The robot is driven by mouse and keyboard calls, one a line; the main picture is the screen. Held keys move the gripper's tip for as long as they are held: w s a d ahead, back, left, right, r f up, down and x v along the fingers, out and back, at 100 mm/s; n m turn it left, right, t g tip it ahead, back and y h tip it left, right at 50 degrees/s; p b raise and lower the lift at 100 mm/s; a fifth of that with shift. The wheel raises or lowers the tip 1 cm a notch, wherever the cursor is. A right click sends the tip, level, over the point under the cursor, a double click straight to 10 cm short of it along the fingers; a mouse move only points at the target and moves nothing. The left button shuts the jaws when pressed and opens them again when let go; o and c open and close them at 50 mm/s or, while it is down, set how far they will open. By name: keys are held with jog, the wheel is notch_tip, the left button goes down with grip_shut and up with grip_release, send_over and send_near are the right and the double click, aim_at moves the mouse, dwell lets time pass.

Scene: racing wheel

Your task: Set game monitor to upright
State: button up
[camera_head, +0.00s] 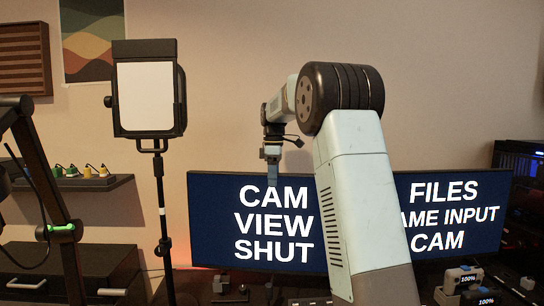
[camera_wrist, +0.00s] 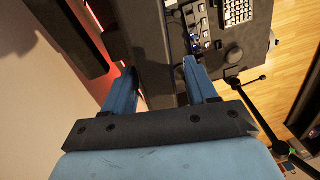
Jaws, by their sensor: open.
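The game monitor (camera_head: 232,190) is a wide dark-blue screen with white words such as "CAM VIEW SHUT" and "FILES". It stands in the lower middle of the head view, its top edge about level. I cannot tell how far it leans forward or back. My arm hides its middle part. My gripper (camera_head: 271,158) hangs at the monitor's upper edge in the head view.
A lamp panel on a stand (camera_head: 146,97) is left of the monitor. A shelf (camera_head: 90,182) with small items is further left. In the wrist view, a desk (camera_wrist: 150,50) carries a keyboard (camera_wrist: 237,12). Wooden floor (camera_wrist: 285,75) lies right. The wall above the monitor is clear.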

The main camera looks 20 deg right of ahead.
jog(key=r, duration=0.7)
jog(key=w+r, duration=0.1)
jog(key=r, duration=0.2)
jog(key=shift+w+d+r, duration=0.1)
jog(key=shift+d+r, duration=0.05)
jog(key=shift+d, duration=0.1)
jog(key=shift+r, duration=0.15)
jog(key=shift+s+a+r, duration=0.1)
jog(key=shift+s+r, duration=0.05)
jog(key=shift+s, duration=0.15)
jog(key=s+a+f+m+t, duration=0.1)
jog(key=s+a+m+t, duration=0.2)
jog(key=s, duration=0.8)
jog(key=s+a+m+t, duration=0.15)
jog(key=s+m, duration=0.25)
jog(key=s, duration=0.8)
jog(key=s+a+f+m+t, duration=0.2)
jog(key=s+f+m, duration=0.3)
jog(key=s+f, duration=0.9)
jog(key=s, duration=0.4)
jog(key=shift+a+f+m, duration=0.3)
jog(key=shift+a+m, duration=0.1)
